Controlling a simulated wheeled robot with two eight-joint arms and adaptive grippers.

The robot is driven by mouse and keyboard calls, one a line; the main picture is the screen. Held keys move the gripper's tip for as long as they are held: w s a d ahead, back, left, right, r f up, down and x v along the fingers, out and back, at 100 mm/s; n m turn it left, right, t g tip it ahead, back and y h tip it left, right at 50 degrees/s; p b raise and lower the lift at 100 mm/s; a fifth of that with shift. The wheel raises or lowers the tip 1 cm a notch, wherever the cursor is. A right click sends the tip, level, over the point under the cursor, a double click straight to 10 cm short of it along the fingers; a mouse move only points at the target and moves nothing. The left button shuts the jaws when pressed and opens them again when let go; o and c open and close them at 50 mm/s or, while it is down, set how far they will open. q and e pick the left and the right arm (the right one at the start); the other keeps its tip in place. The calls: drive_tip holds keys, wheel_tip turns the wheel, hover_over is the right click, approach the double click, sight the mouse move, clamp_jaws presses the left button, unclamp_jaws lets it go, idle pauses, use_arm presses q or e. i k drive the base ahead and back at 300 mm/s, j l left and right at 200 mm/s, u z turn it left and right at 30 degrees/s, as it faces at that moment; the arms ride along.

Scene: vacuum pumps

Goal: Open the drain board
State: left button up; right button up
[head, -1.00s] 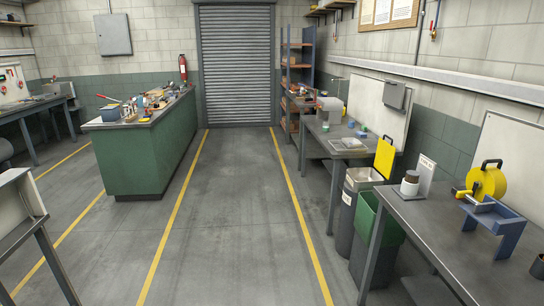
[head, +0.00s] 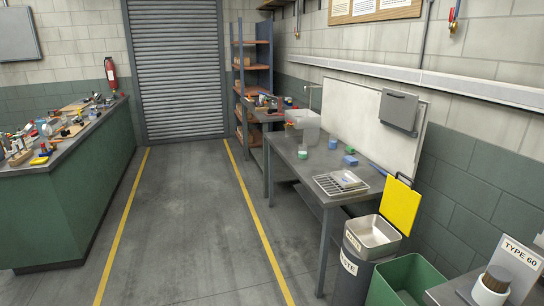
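No part is clearly marked as the drain board. A flat wire-rack tray (head: 325,186) with a pale item on it lies at the near end of the right-hand bench (head: 318,165). Behind the bench, a large white panel (head: 350,115) stands against the wall, with a grey box (head: 398,111) at its upper right. I cannot tell which of these is the drain board. Neither of my grippers is in view.
A waste bin with a metal pan (head: 372,238), an upright yellow panel (head: 401,207) and a green bin (head: 408,282) stand before the bench. A TYPE 60 sign (head: 518,262) is at lower right. A green counter (head: 65,205) stands left; the aisle floor (head: 185,225) is clear.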

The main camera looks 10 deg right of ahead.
sight(399, 108)
drive_tip(key=i, duration=1.2)
drive_tip(key=i+z, duration=0.35)
drive_tip(key=z, duration=0.15)
drive_tip(key=i+j+z, duration=0.1)
drive_tip(key=i+z, duration=0.25)
drive_tip(key=z, duration=0.15)
